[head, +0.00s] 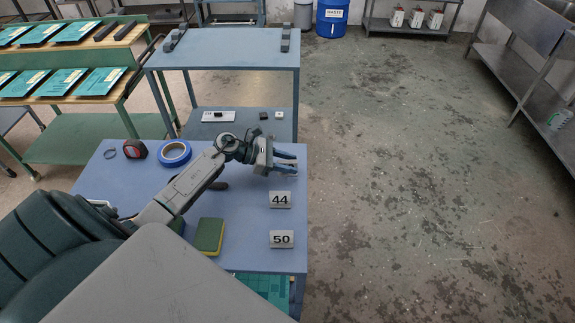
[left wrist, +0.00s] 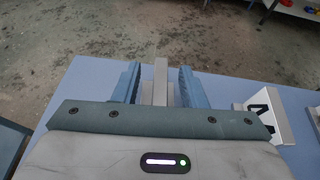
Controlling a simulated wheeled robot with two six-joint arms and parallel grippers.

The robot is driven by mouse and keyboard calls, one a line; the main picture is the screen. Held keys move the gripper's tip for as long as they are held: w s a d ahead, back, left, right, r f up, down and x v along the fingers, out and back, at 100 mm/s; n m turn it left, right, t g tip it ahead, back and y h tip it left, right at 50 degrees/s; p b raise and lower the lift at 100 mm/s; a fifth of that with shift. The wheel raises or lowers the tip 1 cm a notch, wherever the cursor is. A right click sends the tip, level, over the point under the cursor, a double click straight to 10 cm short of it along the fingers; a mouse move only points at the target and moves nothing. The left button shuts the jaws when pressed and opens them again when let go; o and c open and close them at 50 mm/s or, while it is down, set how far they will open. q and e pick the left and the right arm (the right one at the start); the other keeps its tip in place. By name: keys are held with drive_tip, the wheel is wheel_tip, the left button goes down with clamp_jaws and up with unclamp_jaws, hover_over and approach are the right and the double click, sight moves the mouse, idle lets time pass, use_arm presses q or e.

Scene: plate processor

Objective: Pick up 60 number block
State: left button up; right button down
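My left gripper (head: 287,162) reaches over the blue table, near its right edge. In the left wrist view its two blue fingers (left wrist: 158,85) stand apart on either side of a narrow grey block (left wrist: 160,75). Small gaps show between block and fingers. No number can be read on this block, so I cannot confirm it is the 60 block. The 44 block (head: 281,200) stands just in front of the gripper, and it also shows in the left wrist view (left wrist: 266,115). The 50 block (head: 282,239) is nearer. My right gripper is not in view.
The blue table (head: 245,205) also holds blue tape (head: 174,153), a tape measure (head: 135,149) and a green-yellow sponge (head: 209,236). A blue-grey shelf table (head: 230,50) stands behind. The floor (head: 400,150) to the right is clear.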

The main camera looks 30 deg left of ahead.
use_arm(q)
clamp_jaws()
idle(0.3)
